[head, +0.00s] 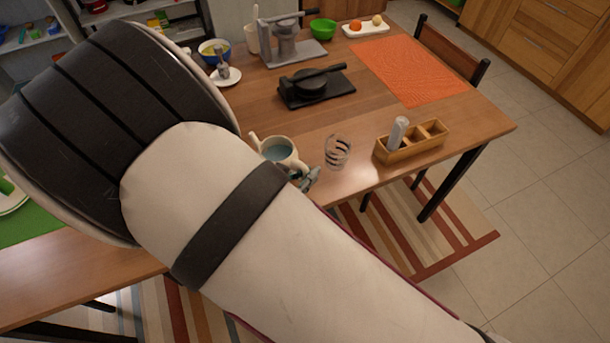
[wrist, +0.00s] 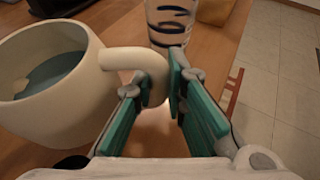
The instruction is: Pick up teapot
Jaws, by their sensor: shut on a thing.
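The teapot (head: 281,143) is a cream pot with a teal inside and a small spout on its left, near the table's front edge in the head view. In the wrist view the teapot (wrist: 50,95) fills the left side, with its loop handle pointing right. My gripper (wrist: 156,88) has its teal fingers on either side of the handle and is shut on it. In the head view my gripper (head: 308,179) shows only partly beside the pot, behind my arm. The pot looks upright; I cannot tell whether its base touches the table.
A clear glass with dark bands (head: 338,152) stands just right of the teapot; it also shows beyond my fingers in the wrist view (wrist: 168,22). A wooden divided box (head: 412,146) holds a shaker (head: 398,132). A black pan (head: 312,83) stands behind. An orange mat (head: 410,68) lies back right.

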